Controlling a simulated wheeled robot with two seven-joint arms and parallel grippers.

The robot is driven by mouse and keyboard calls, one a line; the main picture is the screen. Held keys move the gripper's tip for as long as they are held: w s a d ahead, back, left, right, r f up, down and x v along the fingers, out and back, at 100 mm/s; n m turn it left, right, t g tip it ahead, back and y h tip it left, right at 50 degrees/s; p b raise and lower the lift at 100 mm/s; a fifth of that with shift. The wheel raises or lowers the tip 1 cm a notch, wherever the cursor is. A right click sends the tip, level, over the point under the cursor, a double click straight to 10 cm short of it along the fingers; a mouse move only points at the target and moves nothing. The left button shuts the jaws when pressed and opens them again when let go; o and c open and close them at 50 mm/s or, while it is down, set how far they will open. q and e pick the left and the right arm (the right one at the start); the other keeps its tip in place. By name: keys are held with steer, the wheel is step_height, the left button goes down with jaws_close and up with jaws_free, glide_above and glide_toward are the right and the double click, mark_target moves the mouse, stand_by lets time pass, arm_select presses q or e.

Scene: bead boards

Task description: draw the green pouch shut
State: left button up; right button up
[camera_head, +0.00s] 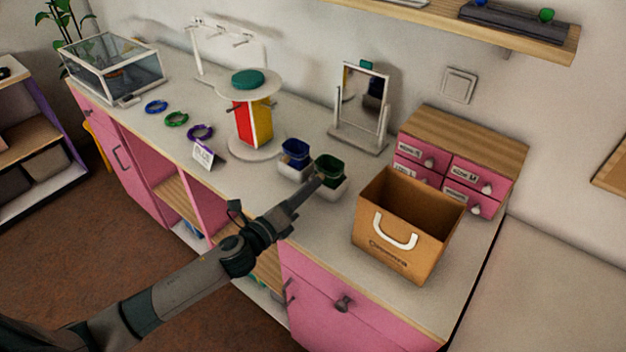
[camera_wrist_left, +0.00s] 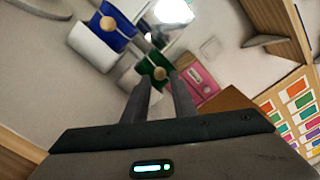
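The green pouch (camera_head: 329,168) sits in a small white holder (camera_head: 329,191) on the counter, left of the cardboard box. In the left wrist view the green pouch (camera_wrist_left: 148,64) shows a round wooden bead (camera_wrist_left: 159,73) on its side. My left gripper (camera_head: 319,179) is right at the pouch's near side. In the left wrist view its two fingers (camera_wrist_left: 161,78) are apart, with the bead seen between or just beyond their tips. I cannot tell whether they touch it. My right gripper is in neither view.
A blue pouch (camera_head: 295,150) in a like white holder stands close left of the green one. A cardboard box (camera_head: 394,253) stands to the right, a mirror (camera_head: 361,98) and pink drawers (camera_head: 468,177) behind. A red and yellow display stand (camera_head: 257,122) is farther left.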

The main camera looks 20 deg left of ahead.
arm_select(q)
steer(key=shift+x, duration=1.1)
steer(key=shift+c, duration=0.3)
jaws_close()
steer(key=shift+s, duration=0.1)
steer(key=shift+v, duration=2.2)
steer(key=shift+o, duration=0.3)
jaws_free()
